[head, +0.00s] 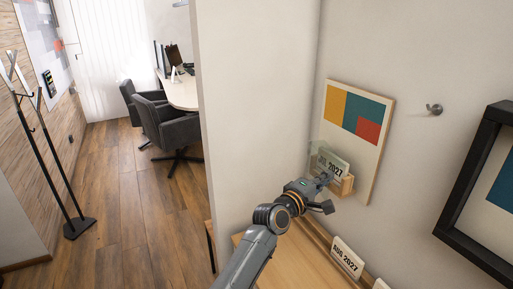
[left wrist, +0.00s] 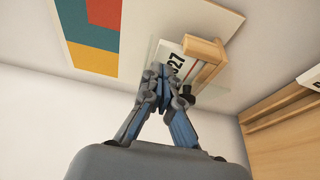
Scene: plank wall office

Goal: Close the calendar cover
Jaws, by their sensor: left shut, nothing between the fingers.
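The wall calendar is a pale board (head: 378,150) with yellow, teal and red blocks; it also shows in the left wrist view (left wrist: 190,15). A wooden holder (head: 346,187) at its lower part carries a white card (head: 333,160) ending in "2027". A clear, hard-to-see cover (head: 314,153) shows at the card's left side, apparently standing out from the board. My left gripper (head: 326,180) is shut and empty, in front of the card's lower part.
A wooden ledge or table (head: 290,262) lies below, with another card (head: 347,258) reading "AUG 2027" in a rack. A hook (head: 434,109) and a black frame (head: 473,190) are on the wall to the right. A wall edge (head: 240,110) stands left of my arm.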

